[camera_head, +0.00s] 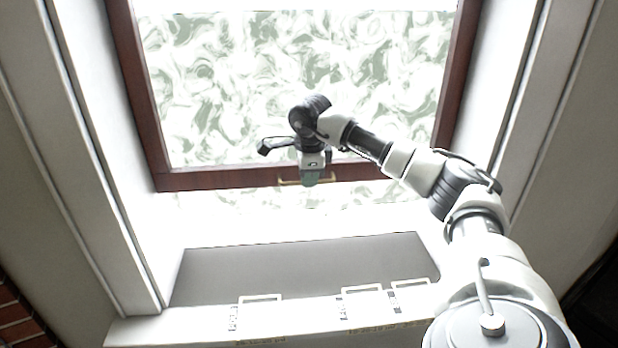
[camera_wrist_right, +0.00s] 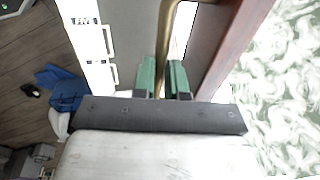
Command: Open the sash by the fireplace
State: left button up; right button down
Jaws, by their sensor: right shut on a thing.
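The sash has a dark red-brown wooden frame (camera_head: 215,179) around pale green swirled glass (camera_head: 230,80). It fills the top middle of the head view. A brass handle (camera_head: 288,182) sits on its bottom rail. My right gripper (camera_head: 312,178) is at that rail, partly hiding the handle. In the right wrist view, the green fingers of my right gripper (camera_wrist_right: 162,80) are shut around the brass handle (camera_wrist_right: 164,45), with the wooden frame (camera_wrist_right: 228,50) just to the right. A bright strip with swirled pattern (camera_head: 250,200) shows below the rail. My left gripper is not in view.
White side jambs (camera_head: 95,150) flank the window. Below is a grey panel (camera_head: 300,268) and a white ledge (camera_head: 290,322) with several white bar-like pieces. Red brick (camera_head: 18,310) shows at lower left. A blue item (camera_wrist_right: 65,90) lies on the wooden floor (camera_wrist_right: 30,55).

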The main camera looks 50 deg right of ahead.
jog(key=shift+w+r+p, duration=0.1)
jog(key=shift+r+p, duration=0.35)
jog(key=shift+r, duration=0.6)
jog(key=c, duration=1.2)
grip_release()
jog(key=shift+f, duration=0.15)
jog(key=shift+o, duration=0.2)
notch_tip(320, 180, up, 11)
jog(key=s+a, duration=0.1)
jog(key=shift+s+f, duration=0.15)
jog(key=shift+s, duration=0.15)
jog(key=shift+a, duration=0.1)
